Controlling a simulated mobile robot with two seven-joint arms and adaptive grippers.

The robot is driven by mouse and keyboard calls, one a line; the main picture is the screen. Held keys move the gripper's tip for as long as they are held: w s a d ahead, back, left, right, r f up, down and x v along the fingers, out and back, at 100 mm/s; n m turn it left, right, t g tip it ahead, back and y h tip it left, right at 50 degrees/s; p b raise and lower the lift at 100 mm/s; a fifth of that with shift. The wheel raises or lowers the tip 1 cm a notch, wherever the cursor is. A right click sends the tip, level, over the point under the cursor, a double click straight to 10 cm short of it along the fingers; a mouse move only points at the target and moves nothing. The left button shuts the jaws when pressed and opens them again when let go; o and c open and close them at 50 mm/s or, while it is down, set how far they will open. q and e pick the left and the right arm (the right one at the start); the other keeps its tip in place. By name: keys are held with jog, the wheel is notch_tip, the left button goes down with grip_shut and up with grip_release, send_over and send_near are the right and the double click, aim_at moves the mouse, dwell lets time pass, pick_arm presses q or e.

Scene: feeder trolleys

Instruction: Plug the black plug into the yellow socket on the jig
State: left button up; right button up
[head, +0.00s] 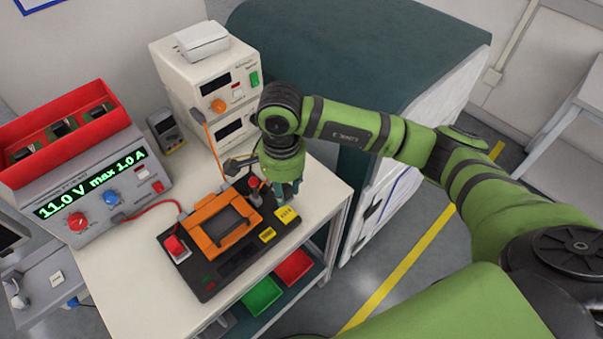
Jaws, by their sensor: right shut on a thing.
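The jig (204,289) is a black plate on the white table, with an orange frame (190,226) on it. Two small yellow parts sit on its right side: one near the front edge (267,235) and one at the right corner (287,215); I cannot tell which is the socket. My right gripper (285,192) is over the jig's back right, pointing down, just behind the corner yellow part. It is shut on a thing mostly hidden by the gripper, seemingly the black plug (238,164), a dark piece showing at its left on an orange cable. Contact with the jig is unclear. My left gripper is out of view.
A red-tipped lever (254,182) stands beside the gripper. A red switch (176,247) is on the jig's left. A power supply (100,190) with red bin, a multimeter (166,130) and white instruments (205,80) stand behind. Bare tabletop lies front left.

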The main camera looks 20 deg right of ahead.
jog(key=shift+a+f, duration=0.1)
jog(key=shift+a, duration=0.05)
jog(key=shift+w+d+f, duration=0.15)
jog(key=shift+w+d, duration=0.05)
jog(key=shift+d, duration=0.1)
jog(key=shift+f, duration=0.15)
jog(key=shift+a+f+b, duration=0.1)
jog(key=shift+f+b, duration=0.35)
jog(key=shift+f, duration=0.1)
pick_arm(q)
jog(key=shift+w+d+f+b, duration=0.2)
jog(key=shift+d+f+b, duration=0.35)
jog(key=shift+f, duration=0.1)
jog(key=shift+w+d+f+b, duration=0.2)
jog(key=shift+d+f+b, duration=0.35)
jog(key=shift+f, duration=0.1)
pick_arm(e)
jog(key=shift+f, duration=2.15)
pick_arm(q)
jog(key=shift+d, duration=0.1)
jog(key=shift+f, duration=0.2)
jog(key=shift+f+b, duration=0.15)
jog(key=shift+b, duration=0.2)
